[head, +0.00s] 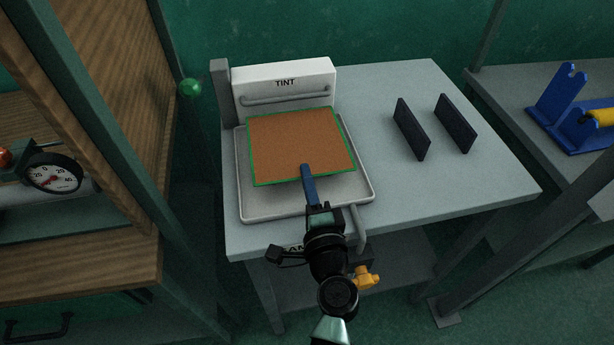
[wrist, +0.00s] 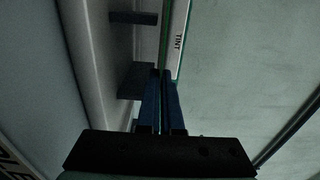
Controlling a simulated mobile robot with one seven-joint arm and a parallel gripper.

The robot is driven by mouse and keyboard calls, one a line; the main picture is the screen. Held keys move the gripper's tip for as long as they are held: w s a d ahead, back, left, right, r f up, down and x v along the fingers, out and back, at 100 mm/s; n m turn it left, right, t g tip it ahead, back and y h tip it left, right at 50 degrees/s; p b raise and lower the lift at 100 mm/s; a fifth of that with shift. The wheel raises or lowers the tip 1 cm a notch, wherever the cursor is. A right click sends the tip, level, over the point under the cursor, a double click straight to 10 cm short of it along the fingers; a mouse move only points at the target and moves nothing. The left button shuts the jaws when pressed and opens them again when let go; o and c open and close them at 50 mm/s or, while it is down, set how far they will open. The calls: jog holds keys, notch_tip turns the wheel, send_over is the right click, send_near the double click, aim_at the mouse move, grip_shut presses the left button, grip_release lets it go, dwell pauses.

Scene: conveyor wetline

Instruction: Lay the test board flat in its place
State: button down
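The test board (head: 300,140) is a brown square panel with a thin green edge, above the pale tray (head: 300,203) of the TINT station. It looks roughly flat and slightly raised, with shadow under its front edge. My gripper (head: 306,170) reaches in from the front, its blue fingers at the middle of the board's front edge. In the wrist view the fingers (wrist: 161,73) are closed around the board's thin edge (wrist: 164,35), seen nearly edge-on. I cannot tell whether the board touches anything beneath it.
The white TINT housing (head: 284,83) with a grey bar stands behind the tray. Two dark upright plates (head: 411,129) stand on the table (head: 440,185) to the right, with clear top around them. A blue stand (head: 565,110) is farther right; a wooden shelf with a gauge (head: 52,173) is left.

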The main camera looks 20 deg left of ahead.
jog(key=shift+f+b, duration=0.35)
jog(key=shift+b, duration=0.05)
jog(key=c, duration=1.1)
grip_release()
jog(key=shift+f, duration=0.15)
jog(key=shift+b+v, duration=0.45)
jog(key=shift+v, duration=2.3)
jog(key=o, duration=0.6)
jog(key=shift+c, duration=0.2)
